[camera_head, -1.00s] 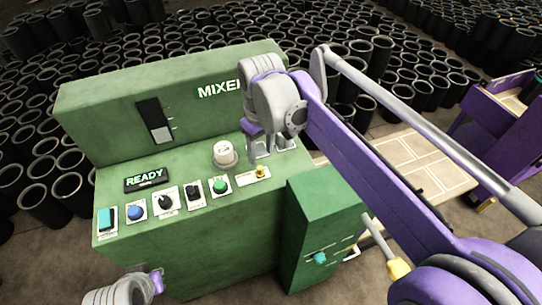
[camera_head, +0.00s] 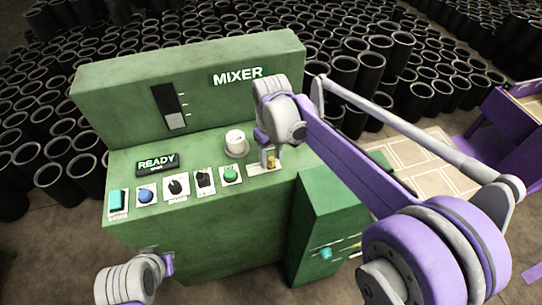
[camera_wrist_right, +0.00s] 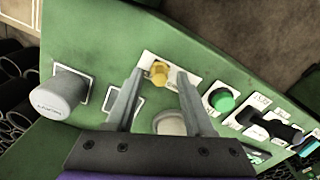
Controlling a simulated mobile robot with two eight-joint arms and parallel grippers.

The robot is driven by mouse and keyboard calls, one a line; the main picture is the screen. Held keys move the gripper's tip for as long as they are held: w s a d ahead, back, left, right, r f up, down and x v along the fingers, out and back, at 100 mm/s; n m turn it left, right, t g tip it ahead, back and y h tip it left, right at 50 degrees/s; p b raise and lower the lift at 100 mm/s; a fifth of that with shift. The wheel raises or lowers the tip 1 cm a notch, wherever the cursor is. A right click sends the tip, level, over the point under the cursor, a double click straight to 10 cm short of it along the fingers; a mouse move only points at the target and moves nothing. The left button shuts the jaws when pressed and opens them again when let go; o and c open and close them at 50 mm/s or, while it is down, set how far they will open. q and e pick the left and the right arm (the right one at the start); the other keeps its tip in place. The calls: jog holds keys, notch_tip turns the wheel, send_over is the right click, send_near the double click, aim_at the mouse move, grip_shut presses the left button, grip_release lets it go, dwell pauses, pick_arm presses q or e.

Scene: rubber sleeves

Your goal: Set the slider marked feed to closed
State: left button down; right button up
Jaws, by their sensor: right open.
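A small yellow handle (camera_head: 272,162) stands on a white plate (camera_head: 258,170) at the right end of the green console's control row. It looks like a slider handle, but its label is too small to read. My right gripper (camera_head: 268,161) is over this plate. In the right wrist view its open fingers (camera_wrist_right: 159,77) stand on both sides of the yellow handle (camera_wrist_right: 159,72), with gaps between. I cannot tell how deep the fingertips reach. My left gripper (camera_head: 167,263) is low in front of the console, its fingers not clear.
A green button (camera_head: 231,174), black switch (camera_head: 205,182), black knob (camera_head: 177,187), blue button (camera_head: 145,195) and teal rocker (camera_head: 117,201) line the console. A white round knob (camera_head: 236,141) stands behind. The side cabinet (camera_head: 330,215) carries a teal handle (camera_head: 325,253).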

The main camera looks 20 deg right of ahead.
jog(key=shift+f, duration=0.15)
grip_shut()
dwell(1.4)
